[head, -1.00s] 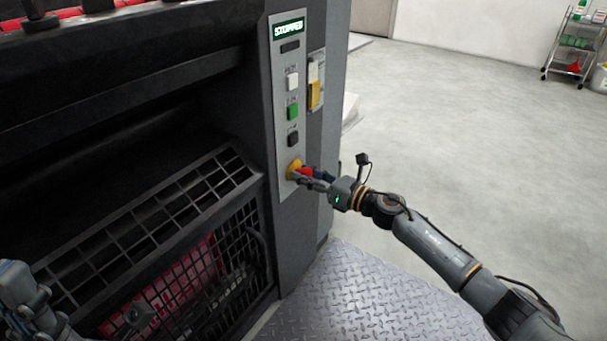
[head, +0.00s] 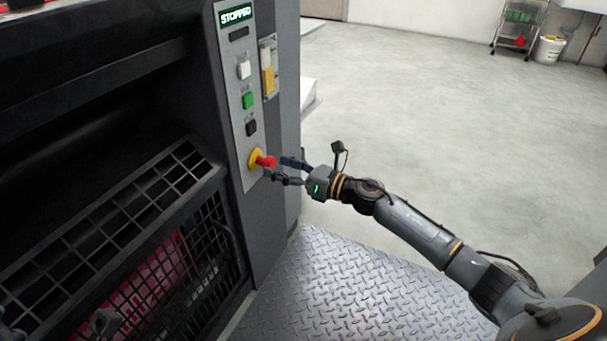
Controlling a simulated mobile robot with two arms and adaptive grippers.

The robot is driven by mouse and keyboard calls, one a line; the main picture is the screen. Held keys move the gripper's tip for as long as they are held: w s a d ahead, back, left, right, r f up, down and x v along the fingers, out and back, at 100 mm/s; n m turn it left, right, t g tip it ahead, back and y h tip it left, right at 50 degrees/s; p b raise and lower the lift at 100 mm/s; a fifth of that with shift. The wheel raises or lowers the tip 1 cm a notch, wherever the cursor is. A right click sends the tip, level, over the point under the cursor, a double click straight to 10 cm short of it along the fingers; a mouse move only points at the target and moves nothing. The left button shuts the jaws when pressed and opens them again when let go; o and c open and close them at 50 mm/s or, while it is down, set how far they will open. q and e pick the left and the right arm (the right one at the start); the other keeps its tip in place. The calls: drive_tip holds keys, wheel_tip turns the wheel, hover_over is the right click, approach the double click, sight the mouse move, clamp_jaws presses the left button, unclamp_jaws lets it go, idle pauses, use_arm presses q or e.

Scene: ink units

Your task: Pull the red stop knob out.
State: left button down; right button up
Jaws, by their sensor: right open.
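The red stop knob (head: 268,161) sits on a yellow collar (head: 254,158) low on the light grey control panel (head: 233,100). It stands out from the collar towards my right gripper. My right gripper (head: 275,168) is open, with one finger just right of the knob and the other just below it. The knob is not held; whether a fingertip touches it I cannot tell. Only a small dark piece, possibly my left gripper (head: 8,333), shows at the bottom left corner; its jaws cannot be made out.
A yellow-and-white fitting (head: 268,68) is beside the panel. A mesh guard (head: 110,225) lies left. Diamond-plate flooring (head: 330,290) is below; open floor lies right.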

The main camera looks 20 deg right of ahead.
drive_tip(key=v, duration=0.9)
drive_tip(key=shift+s+d, duration=0.1)
